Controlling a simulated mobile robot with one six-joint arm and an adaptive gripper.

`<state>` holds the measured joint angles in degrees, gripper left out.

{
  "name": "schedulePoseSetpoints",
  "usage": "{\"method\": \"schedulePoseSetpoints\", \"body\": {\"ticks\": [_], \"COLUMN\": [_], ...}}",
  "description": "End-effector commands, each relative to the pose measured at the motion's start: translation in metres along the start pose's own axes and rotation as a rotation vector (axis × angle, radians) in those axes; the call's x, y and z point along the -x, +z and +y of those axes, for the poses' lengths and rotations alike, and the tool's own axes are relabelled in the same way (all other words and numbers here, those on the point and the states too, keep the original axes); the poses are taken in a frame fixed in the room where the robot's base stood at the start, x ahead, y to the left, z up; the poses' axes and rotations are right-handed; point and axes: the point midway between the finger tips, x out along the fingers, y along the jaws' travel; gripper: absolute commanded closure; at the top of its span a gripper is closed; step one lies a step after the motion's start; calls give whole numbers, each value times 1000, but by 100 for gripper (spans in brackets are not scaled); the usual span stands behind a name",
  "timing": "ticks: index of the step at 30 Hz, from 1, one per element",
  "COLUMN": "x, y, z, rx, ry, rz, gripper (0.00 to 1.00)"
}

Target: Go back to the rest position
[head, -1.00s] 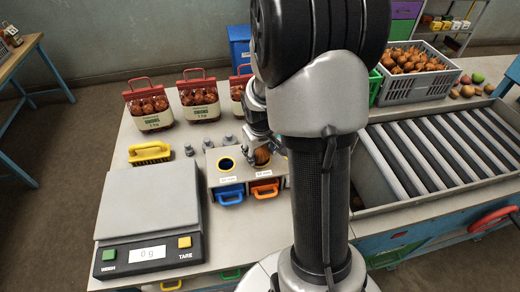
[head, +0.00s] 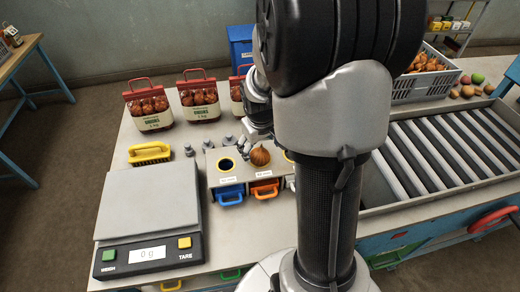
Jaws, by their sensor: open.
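My gripper (head: 262,125) is partly in view in the head view, beside my large arm links, above and behind the box with round holes (head: 212,172). An onion (head: 260,156) sits at the middle hole of the box, above the orange handle (head: 265,190), and is clear of the gripper. The hole to its left, above the blue handle (head: 231,195), looks empty.
A scale (head: 150,215) reading 0 g, a yellow brush (head: 150,153) and sacks of onions (head: 149,106) stand on the left. A roller conveyor (head: 450,150) and a grey crate of onions (head: 425,85) are on the right. My arm hides the table's middle.

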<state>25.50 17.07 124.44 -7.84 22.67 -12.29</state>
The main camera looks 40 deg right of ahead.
Motion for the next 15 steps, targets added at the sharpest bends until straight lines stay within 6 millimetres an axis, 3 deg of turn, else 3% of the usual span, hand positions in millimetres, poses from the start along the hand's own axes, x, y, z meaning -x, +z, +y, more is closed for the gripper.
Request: {"method": "schedulePoseSetpoints", "body": {"ticks": [7,15], "x": [54,82], "y": [-1,0], "z": [0,0], "rx": [0,2], "ry": [1,0], "rz": [6,1], "gripper": [25,25]}}
